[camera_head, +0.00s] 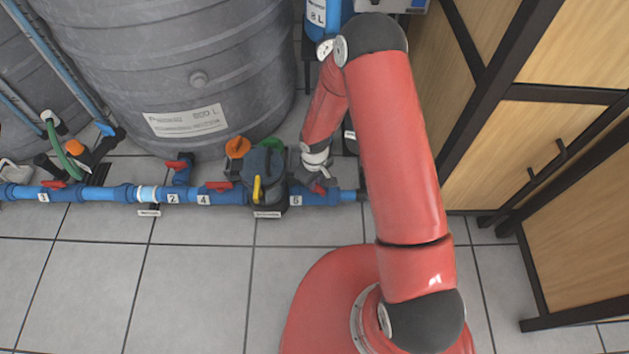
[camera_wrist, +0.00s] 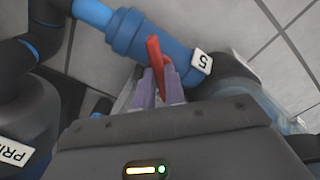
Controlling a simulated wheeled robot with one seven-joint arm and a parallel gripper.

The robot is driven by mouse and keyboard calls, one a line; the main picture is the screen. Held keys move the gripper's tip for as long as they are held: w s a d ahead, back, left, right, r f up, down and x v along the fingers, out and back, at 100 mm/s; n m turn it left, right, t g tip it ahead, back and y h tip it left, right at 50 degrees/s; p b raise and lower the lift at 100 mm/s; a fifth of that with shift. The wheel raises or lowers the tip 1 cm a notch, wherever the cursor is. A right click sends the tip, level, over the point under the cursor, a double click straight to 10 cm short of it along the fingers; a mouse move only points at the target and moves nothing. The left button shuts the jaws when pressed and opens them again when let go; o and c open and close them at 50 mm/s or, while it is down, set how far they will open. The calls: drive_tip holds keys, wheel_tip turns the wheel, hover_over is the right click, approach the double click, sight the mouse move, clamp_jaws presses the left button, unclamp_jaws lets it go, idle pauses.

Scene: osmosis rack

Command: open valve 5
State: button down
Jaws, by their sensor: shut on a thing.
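Valve 5 is on the blue pipe, and its red handle (camera_wrist: 154,52) stands out in the wrist view beside the white "5" label (camera_wrist: 203,62). There the handle lies at an angle across the pipe. My gripper (camera_wrist: 160,82) is shut on the handle, with its grey fingers on either side. In the head view, the "5" label (camera_head: 296,200) is near the pipe's right end. My gripper (camera_head: 318,178) reaches down there from above, and only a small part of the red handle (camera_head: 318,188) shows beneath it.
A grey pump (camera_head: 264,170) with a yellow lever is just left of valve 5. Red handles of other valves, such as valve 4 (camera_head: 218,185), line the pipe further left. A big grey tank (camera_head: 175,60) stands behind. Wooden cabinets (camera_head: 540,140) are at right. The front floor is clear.

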drive_tip(key=n, duration=0.4)
drive_tip(key=shift+n, duration=0.3)
drive_tip(key=n, duration=0.4)
idle(0.3)
drive_tip(key=c, duration=1.5)
unclamp_jaws()
drive_tip(key=shift+o, duration=0.2)
drive_tip(key=shift+r, duration=0.1)
wheel_tip(320, 180, up, 8)
drive_tip(key=shift+f+p, duration=0.2)
drive_tip(key=shift+p, duration=0.9)
